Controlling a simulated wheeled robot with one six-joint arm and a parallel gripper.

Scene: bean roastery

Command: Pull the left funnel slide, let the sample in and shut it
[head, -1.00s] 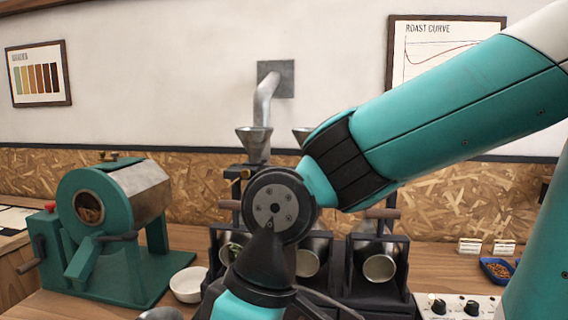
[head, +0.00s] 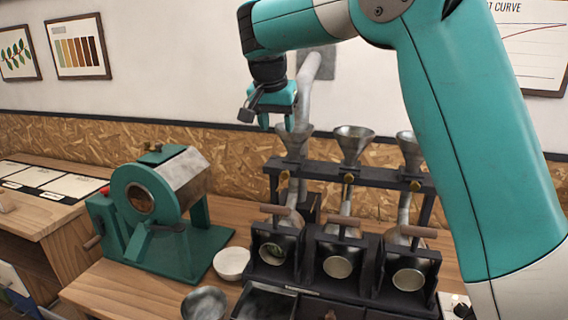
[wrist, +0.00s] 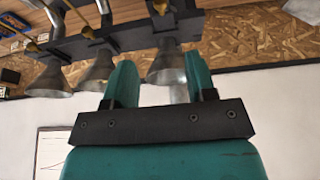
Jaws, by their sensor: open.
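Three metal funnels stand in a dark rack. Whether the slide is in or out is hard to tell. My gripper (head: 277,122) is open and empty, fingers pointing down, just above and left of the left funnel's rim in the head view. In the wrist view, which is upside down, a funnel (wrist: 167,66) shows between the spread fingers of my gripper (wrist: 160,82). A metal cup (head: 273,252) with a wooden handle and some greenish content lies under the left funnel.
The middle funnel (head: 354,142) and right funnel (head: 410,148) stand close beside. A green roaster (head: 160,215) stands left, with a white bowl (head: 231,263) and a metal bowl (head: 204,304) near it. My arm covers the right side.

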